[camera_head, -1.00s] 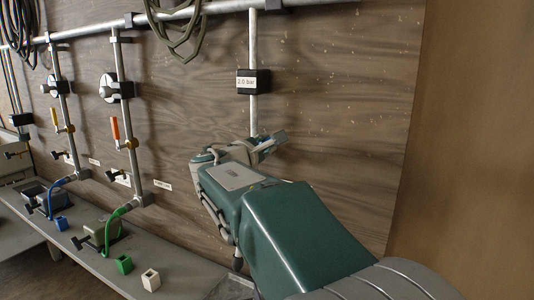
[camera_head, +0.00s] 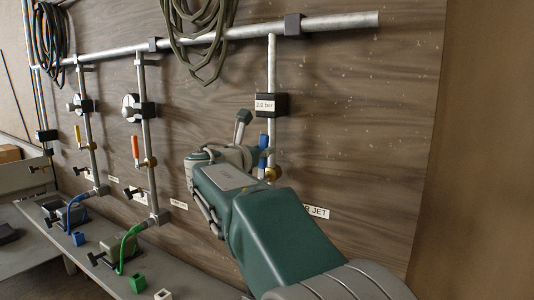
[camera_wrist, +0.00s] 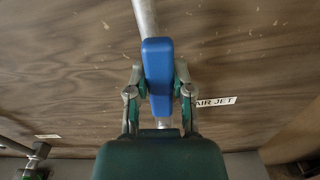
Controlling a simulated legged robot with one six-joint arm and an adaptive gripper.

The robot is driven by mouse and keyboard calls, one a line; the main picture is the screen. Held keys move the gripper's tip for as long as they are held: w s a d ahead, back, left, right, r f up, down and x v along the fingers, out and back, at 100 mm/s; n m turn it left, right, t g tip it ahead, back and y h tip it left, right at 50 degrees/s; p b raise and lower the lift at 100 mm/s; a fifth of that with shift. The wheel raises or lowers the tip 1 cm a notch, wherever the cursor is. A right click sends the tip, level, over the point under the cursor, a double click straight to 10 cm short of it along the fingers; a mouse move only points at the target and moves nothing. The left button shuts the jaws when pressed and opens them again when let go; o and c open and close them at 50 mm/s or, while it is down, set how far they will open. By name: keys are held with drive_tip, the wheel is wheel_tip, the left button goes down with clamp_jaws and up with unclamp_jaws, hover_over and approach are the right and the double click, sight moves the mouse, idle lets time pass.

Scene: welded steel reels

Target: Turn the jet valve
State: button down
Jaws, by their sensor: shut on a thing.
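The jet valve's blue handle (camera_head: 263,150) stands roughly upright, in line with its pipe, above a brass valve body (camera_head: 271,174). In the wrist view the blue handle (camera_wrist: 157,62) fills the space between my two fingers. My gripper (camera_wrist: 158,82) is shut on it, one finger on each side. In the head view my gripper (camera_head: 245,145) is at the handle, and my wrist and arm hide part of the lower pipe. A label reading AIR JET (camera_wrist: 215,101) is on the board right of the handle.
A pressure box (camera_head: 271,105) reading 2.0 bar is on the pipe above my gripper. Two more pipes, with orange (camera_head: 135,148) and yellow (camera_head: 78,135) handles, stand to the left. Hoses (camera_head: 200,40) hang above. A grey bench (camera_head: 190,262) runs below. The board on the right is clear.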

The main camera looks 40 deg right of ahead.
drive_tip(key=shift+w+a+r+n, duration=0.15)
drive_tip(key=shift+w+n, duration=0.25)
drive_tip(key=shift+n, duration=0.2)
drive_tip(key=shift+c, duration=2.4)
unclamp_jaws()
drive_tip(key=shift+w, duration=0.15)
drive_tip(key=v, duration=1.2)
drive_tip(key=shift+f, duration=0.25)
